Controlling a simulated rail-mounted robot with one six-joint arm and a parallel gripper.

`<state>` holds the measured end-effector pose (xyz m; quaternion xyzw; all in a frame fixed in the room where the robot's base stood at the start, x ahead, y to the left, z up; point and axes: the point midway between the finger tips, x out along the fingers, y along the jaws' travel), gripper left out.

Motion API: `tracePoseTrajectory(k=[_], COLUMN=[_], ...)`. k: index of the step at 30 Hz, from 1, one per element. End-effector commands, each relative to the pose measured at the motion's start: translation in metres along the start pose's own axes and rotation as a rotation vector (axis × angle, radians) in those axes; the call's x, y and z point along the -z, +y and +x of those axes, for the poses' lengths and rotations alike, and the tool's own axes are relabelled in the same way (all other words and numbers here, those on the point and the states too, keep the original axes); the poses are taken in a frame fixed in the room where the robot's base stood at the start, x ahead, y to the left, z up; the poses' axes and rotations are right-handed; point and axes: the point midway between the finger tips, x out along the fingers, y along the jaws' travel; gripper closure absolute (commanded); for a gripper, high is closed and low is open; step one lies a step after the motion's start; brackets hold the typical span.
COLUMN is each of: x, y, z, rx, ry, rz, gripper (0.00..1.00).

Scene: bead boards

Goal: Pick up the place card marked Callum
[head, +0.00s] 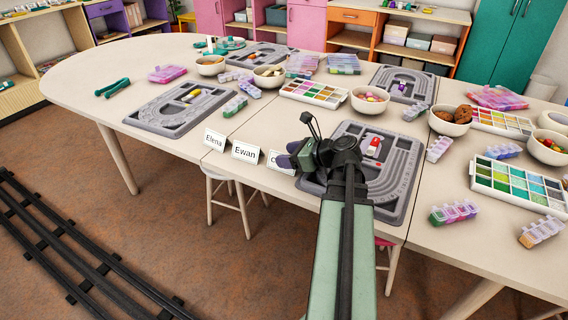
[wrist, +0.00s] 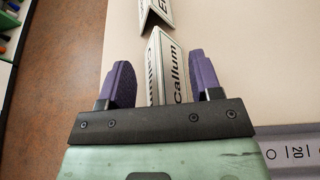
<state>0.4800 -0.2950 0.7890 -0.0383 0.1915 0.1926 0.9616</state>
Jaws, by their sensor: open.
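The white folded place card marked Callum (wrist: 174,75) stands like a tent on the table in the wrist view. My gripper (wrist: 163,78) is open, with one purple finger on each side of the card. A gap shows between the card and each finger. In the head view, my gripper (head: 296,155) covers most of the Callum card (head: 276,161), and only its left end with the letter C shows. The Ewan card (head: 245,152) and the Elena card (head: 214,140) stand in a row to its left.
A grey bead board (head: 398,203) lies just right of my gripper, and another board (head: 150,118) lies to the left. Bowls, bead trays and small boxes crowd the table behind. The table's front edge runs close to the cards.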

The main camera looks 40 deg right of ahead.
Motion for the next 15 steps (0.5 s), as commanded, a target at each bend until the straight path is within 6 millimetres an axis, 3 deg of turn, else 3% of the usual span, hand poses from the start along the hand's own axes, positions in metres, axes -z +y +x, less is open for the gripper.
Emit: tracePoseTrajectory(k=[4, 13, 15], x=[-0.0006, -0.0006, -0.0005], y=[0.0000, 0.0000, 0.0000], z=[-0.0008, -0.0011, -0.0011], rx=[0.000, 0.000, 0.000], ry=[0.000, 0.000, 0.000], rz=[0.000, 0.000, 0.000], gripper=[0.44, 0.90, 0.93])
